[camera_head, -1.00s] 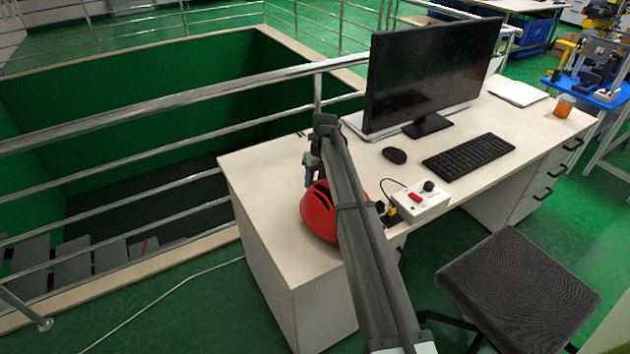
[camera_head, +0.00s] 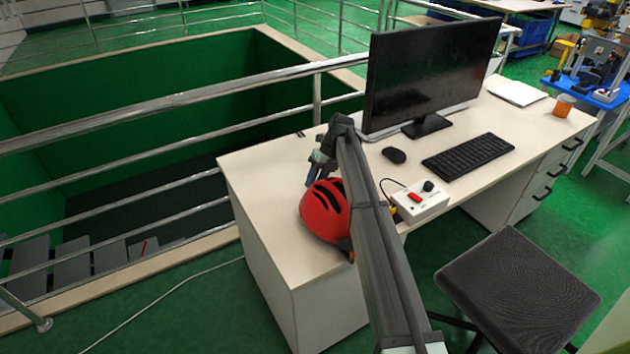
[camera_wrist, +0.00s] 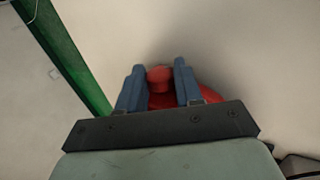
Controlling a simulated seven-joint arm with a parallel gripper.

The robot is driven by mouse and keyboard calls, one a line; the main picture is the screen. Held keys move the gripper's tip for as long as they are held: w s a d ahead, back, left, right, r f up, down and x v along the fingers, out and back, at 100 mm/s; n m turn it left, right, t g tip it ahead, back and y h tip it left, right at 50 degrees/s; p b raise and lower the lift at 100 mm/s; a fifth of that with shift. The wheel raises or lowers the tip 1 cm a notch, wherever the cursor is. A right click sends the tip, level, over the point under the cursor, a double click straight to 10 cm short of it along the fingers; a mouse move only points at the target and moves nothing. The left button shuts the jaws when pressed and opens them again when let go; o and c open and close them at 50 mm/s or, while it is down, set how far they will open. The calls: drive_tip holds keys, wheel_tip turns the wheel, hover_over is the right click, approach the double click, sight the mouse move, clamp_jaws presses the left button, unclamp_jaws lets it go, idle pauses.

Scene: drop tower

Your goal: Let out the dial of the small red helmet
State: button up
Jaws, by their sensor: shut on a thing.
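The small red helmet (camera_head: 322,212) lies on the near left part of the desk, with black vents showing. My forearm hides its right side in the head view. My gripper (camera_head: 312,182) is at the helmet's upper left edge. In the wrist view the two blue fingers of my gripper (camera_wrist: 158,68) stand on either side of a red round knob, the dial (camera_wrist: 159,76), and are shut on it. More of the red helmet (camera_wrist: 208,94) shows behind and beside the fingers. The dial is too small to make out in the head view.
A white control box (camera_head: 420,202) with a red switch and black knob is right of my arm. A monitor (camera_head: 430,75), mouse (camera_head: 395,155) and keyboard (camera_head: 468,157) stand farther back. A metal railing (camera_head: 180,100) runs beyond the desk's left edge. A stool (camera_head: 520,290) stands in front.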

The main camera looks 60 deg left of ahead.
drive_tip(key=g, duration=0.6)
drive_tip(key=shift+w+f, duration=0.35)
idle(0.4)
drive_tip(key=o, duration=1.1)
drive_tip(key=shift+c, duration=0.2)
drive_tip(key=v, duration=0.6)
drive_tip(key=shift+w+a, duration=0.1)
drive_tip(key=shift+w, duration=0.15)
drive_tip(key=shift+w+r, duration=0.3)
drive_tip(key=shift+w, duration=0.1)
